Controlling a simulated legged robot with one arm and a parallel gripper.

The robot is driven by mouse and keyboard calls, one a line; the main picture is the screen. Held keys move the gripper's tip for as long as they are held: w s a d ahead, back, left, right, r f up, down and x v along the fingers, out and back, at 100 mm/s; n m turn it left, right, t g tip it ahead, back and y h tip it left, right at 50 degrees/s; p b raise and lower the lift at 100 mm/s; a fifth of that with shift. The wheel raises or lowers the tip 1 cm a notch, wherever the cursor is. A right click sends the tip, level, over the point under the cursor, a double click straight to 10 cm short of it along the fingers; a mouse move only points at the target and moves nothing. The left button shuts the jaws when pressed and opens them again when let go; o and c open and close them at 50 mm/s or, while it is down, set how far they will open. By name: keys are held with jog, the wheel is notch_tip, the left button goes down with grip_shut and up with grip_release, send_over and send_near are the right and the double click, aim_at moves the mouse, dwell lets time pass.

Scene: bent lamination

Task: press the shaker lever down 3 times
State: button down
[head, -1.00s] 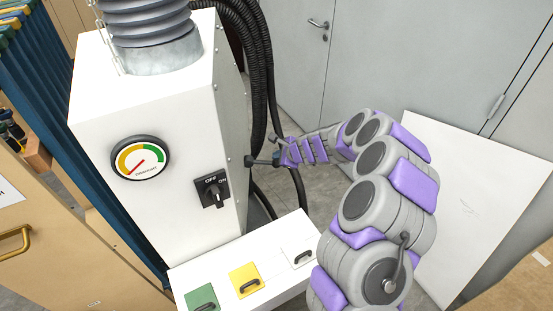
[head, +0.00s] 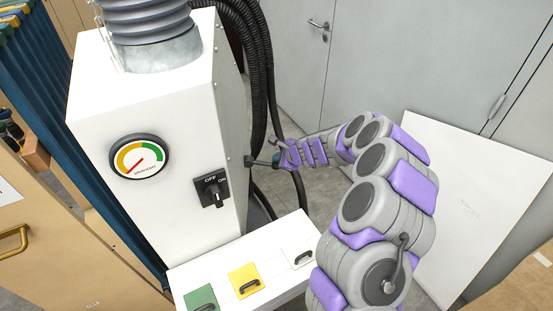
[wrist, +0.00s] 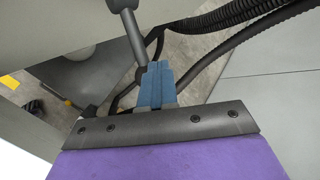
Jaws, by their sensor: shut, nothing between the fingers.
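The shaker lever (head: 262,162) is a dark rod with a round black hub on the right side of the white machine (head: 150,80). It points out sideways toward my gripper. In the wrist view the lever (wrist: 134,38) runs from its hub at the top down to my fingertips, and its far end is partly hidden there. My gripper (head: 281,158) is shut with nothing between its fingers. Its blue fingers (wrist: 154,84) are right at the lever's outer end. I cannot tell whether they touch it.
A gauge (head: 139,157) and a black OFF/ON switch (head: 212,189) are on the machine's front. Black hoses (head: 255,70) hang behind the lever. A white panel (head: 470,200) leans at right.

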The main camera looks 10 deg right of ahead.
jog(key=shift+f+b, duration=0.4)
jog(key=shift+f, duration=0.3)
dwell(0.6)
jog(key=shift+r, duration=0.1)
dwell(0.4)
jog(key=shift+a+r+p, duration=0.15)
jog(key=shift+r+p, duration=2.1)
jog(key=shift+r, duration=0.1)
jog(key=shift+r, duration=0.1)
notch_tip(320, 180, up, 5)
jog(key=p, duration=0.4)
jog(key=shift+p, duration=0.3)
dwell(1.1)
